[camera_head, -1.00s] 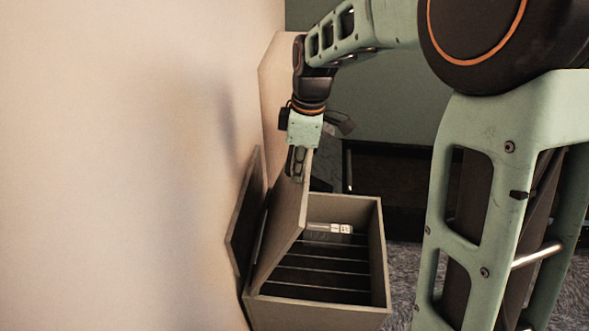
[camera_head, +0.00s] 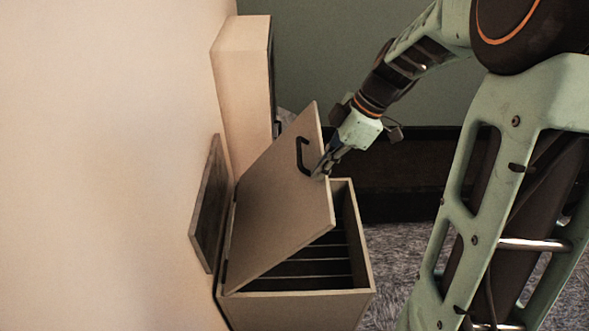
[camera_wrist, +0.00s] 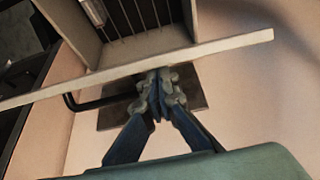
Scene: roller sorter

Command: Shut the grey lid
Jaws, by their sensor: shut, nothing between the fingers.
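The grey lid (camera_head: 270,200) is hinged along the wall side of a box (camera_head: 318,308) and stands partly open, tilted over the box. It has a dark handle (camera_head: 303,157) near its free edge. My gripper (camera_head: 318,174) is shut and empty, with its fingertips at the lid's free edge beside the handle. In the wrist view my closed fingers (camera_wrist: 160,84) are at the lid's edge (camera_wrist: 205,52), seemingly touching it.
A flat dark panel (camera_head: 207,205) is at the pale wall behind the lid. A tall pale cabinet (camera_head: 243,85) stands beyond the box. Grey carpet (camera_head: 400,255) lies clear to the right of the box.

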